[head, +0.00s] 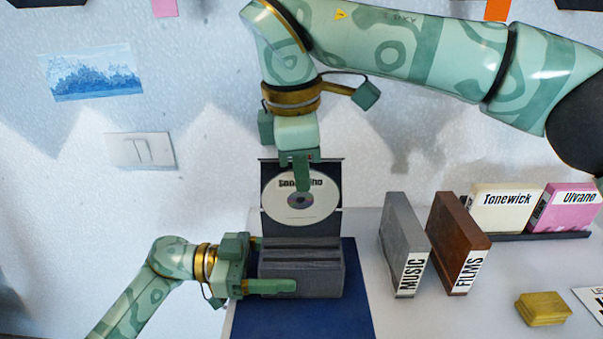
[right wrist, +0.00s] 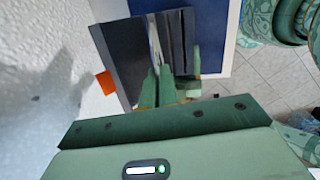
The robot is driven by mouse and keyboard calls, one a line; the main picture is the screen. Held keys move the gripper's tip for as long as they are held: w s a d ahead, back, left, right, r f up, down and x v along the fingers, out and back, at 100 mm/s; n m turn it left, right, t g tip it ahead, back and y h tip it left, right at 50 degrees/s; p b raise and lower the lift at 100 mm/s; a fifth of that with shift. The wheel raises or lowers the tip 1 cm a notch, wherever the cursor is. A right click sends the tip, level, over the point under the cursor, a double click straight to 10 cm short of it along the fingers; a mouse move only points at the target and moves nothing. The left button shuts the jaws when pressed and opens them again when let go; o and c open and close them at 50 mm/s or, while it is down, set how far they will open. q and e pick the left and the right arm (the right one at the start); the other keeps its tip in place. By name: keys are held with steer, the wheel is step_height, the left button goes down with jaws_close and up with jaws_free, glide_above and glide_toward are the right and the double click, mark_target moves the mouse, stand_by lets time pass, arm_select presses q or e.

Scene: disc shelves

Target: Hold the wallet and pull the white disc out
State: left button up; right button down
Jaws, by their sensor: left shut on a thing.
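The wallet (head: 302,275) is a dark grey block with slots along its top, on a dark blue mat. My left gripper (head: 268,266) is shut on it from the left, one finger along its front. The white disc (head: 298,209) stands upright above the wallet's back part, against a black panel (head: 330,168). My right gripper (head: 301,185) points down from above at the disc's upper part, one finger in front of it. In the right wrist view its fingers (right wrist: 157,72) are close together with the disc's thin edge (right wrist: 154,40) between them. The fingers hide part of the disc.
A grey MUSIC box (head: 402,240) and a brown FILMS box (head: 458,240) stand to the right. Behind them, a cream case (head: 500,215) and a pink case (head: 570,215) rest on a dark rack. A yellow block (head: 543,308) lies at front right. The blue mat (head: 300,322) is clear in front.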

arm_select(q)
steer(key=o, duration=1.1)
steer(key=shift+c, duration=0.2)
